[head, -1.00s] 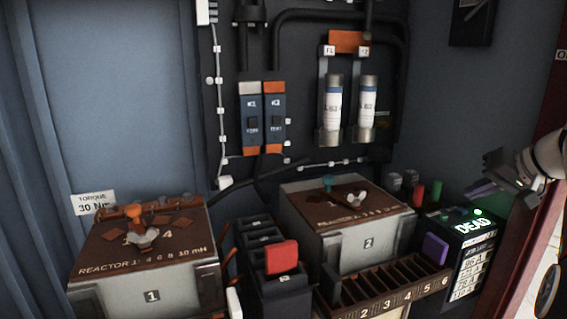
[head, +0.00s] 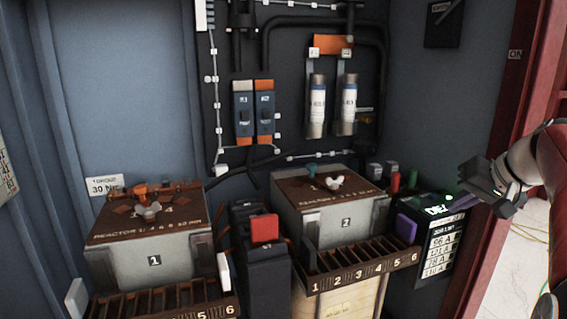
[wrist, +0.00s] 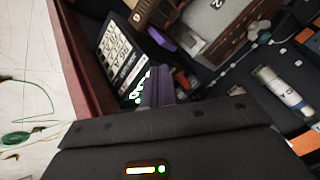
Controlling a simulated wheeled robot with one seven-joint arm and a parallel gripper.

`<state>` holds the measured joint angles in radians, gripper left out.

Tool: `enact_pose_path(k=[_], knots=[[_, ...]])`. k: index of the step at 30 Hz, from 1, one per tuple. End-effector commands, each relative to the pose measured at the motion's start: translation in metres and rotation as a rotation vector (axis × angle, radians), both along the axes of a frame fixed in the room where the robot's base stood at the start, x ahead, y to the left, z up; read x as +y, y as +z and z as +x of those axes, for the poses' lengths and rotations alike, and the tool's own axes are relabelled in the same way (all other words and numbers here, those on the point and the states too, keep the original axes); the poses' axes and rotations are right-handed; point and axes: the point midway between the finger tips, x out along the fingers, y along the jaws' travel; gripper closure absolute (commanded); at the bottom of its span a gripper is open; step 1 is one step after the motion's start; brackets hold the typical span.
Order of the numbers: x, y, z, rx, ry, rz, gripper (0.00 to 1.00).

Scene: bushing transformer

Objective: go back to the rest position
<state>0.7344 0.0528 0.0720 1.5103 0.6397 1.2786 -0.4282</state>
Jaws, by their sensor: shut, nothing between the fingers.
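My gripper (head: 466,197) is at the right of the head view, in the air in front of the open doorway, near the black display box. Its fingers look shut and empty. In the wrist view, the dark gripper body fills the bottom and the purplish fingers (wrist: 157,78) point up toward the display box (wrist: 122,52). In the head view that box (head: 440,240) has a green-lit top line and several rows of white current readings.
Reactor 1 (head: 150,262) and reactor 2 (head: 345,222) stand with numbered slotted racks in front. A red block (head: 265,229) sits between them; a purple block (head: 406,228) is beside reactor 2. Fuses (head: 317,107) and breakers (head: 243,112) are on the back wall. A red door frame (head: 498,200) stands right.

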Motion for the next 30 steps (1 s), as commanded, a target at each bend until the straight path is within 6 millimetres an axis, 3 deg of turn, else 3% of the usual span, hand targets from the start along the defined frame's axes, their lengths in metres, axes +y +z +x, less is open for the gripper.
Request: enact_pose_path(k=[8,11,16,22,25,30], knots=[[0.078,-0.023,-0.038,0.082,0.037,-0.093,1.0],[0.11,-0.039,-0.065,0.111,0.056,-0.15,1.0],[0.165,-0.084,-0.135,0.139,0.113,-0.286,1.0],[0.19,-0.137,-0.199,0.118,0.178,-0.41,1.0],[0.193,-0.153,-0.214,0.105,0.199,-0.442,1.0],[0.193,-0.162,-0.221,0.099,0.208,-0.458,1.0]])
